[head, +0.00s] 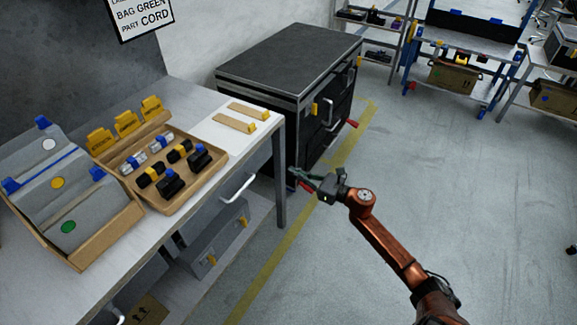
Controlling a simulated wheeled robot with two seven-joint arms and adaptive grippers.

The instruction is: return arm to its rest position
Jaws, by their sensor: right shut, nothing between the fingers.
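My right arm (382,243) comes in from the lower right, copper coloured. Its dark gripper (302,179) points left, past the table's right end and in front of the dark cabinet. The gripper is shut and empty, and touches nothing that I can see. My left gripper is not in view.
A white table (107,256) on the left holds a grey sectioned bin (97,204) and a tray (203,178) of black and silver parts. A black cabinet (292,58) stands behind. Shelves (455,45) stand far right.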

